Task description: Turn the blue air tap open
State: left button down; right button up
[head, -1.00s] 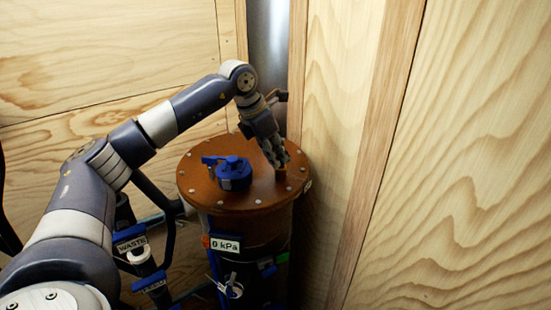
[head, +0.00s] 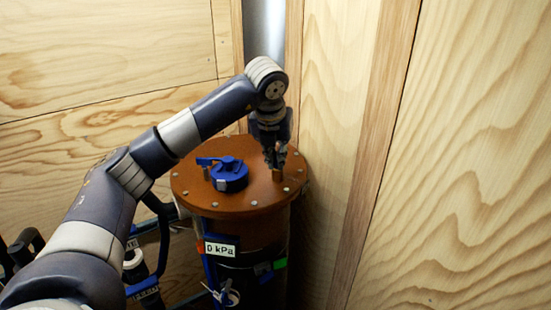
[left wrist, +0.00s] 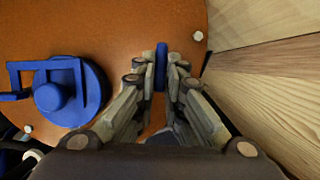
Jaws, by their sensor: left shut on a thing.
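The blue air tap's narrow bar handle (left wrist: 161,67) shows in the left wrist view, standing between the fingers over the brown lid. My left gripper (left wrist: 163,75) is shut on this blue bar, one finger on each side. In the head view my left gripper (head: 275,160) points down at the right part of the lid, above a short brownish stub (head: 278,174). The blue bar is hidden there by the fingers. Which way the tap is turned I cannot tell. My right gripper is not in view.
The brown round lid (head: 250,200) tops a vessel with bolts round its rim. A larger blue cap with a side handle (head: 229,177) sits left of the gripper. A "0 kPa" display (head: 221,250) is on the vessel's front. A wooden wall (head: 335,130) stands close on the right.

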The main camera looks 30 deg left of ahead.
pick_arm(q)
jog(key=shift+w+r+n, duration=0.15)
jog(key=shift+r+n, duration=0.1)
jog(key=shift+n, duration=0.35)
jog(key=c, duration=1.7)
grip_release()
jog(key=shift+f, duration=0.1)
jog(key=v, duration=1.2)
jog(key=shift+d, duration=0.25)
